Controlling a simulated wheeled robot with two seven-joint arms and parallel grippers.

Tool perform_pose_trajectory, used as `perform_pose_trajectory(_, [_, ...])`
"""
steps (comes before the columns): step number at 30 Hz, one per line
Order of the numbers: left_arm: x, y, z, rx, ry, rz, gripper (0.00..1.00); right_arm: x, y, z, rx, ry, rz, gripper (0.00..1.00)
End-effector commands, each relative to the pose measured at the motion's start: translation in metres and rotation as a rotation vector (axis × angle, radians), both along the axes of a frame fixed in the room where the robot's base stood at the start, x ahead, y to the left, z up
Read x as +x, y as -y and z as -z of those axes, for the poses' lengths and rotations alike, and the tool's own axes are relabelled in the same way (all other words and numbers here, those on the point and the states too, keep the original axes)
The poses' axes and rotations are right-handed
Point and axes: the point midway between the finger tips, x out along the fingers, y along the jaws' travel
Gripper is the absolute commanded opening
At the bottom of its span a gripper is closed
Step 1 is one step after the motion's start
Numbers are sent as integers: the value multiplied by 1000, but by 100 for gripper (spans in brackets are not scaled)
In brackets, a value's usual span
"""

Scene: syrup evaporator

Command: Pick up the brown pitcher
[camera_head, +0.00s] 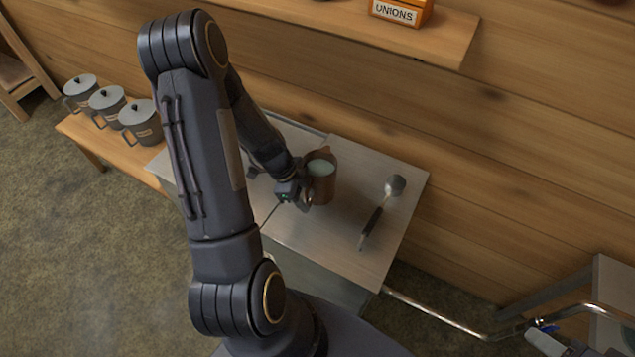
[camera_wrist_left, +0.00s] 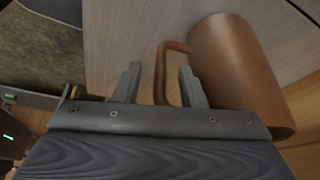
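The brown pitcher (camera_head: 321,180) stands on the grey metal counter, with pale greenish contents showing at its open top. My left gripper (camera_head: 303,193) is at the pitcher's near left side, low beside it. In the left wrist view the pitcher (camera_wrist_left: 240,75) lies to the right and its handle (camera_wrist_left: 162,75) passes between the two fingers of my left gripper (camera_wrist_left: 160,85). The fingers are apart, with gaps showing between them and the handle. My right gripper is not in either view.
A ladle (camera_head: 382,208) lies on the counter (camera_head: 345,252) right of the pitcher. Several lidded grey mugs (camera_head: 108,103) stand on a wooden bench at left. A wooden shelf (camera_head: 445,32) with an orange onions box (camera_head: 401,11) is on the plank wall behind. A metal rail (camera_head: 440,318) runs at lower right.

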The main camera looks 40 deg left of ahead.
Motion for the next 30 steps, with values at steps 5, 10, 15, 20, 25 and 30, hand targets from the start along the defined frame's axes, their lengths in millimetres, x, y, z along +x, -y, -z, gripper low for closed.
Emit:
perform_pose_trajectory(5, [0,0,0,0,0,0,24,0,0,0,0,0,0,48])
perform_pose_trajectory(10, [0,0,0,0,0,1,2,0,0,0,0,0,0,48])
perform_pose_trajectory(15, [0,0,-1,1,1,1,0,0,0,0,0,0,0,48])
perform_pose_trajectory(20, [0,0,-1,1,1,1,0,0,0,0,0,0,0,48])
perform_pose_trajectory(25, [0,0,-1,1,1,1,0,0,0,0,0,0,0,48])
perform_pose_trajectory(30, [1,0,-1,1,1,1,0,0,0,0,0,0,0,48])
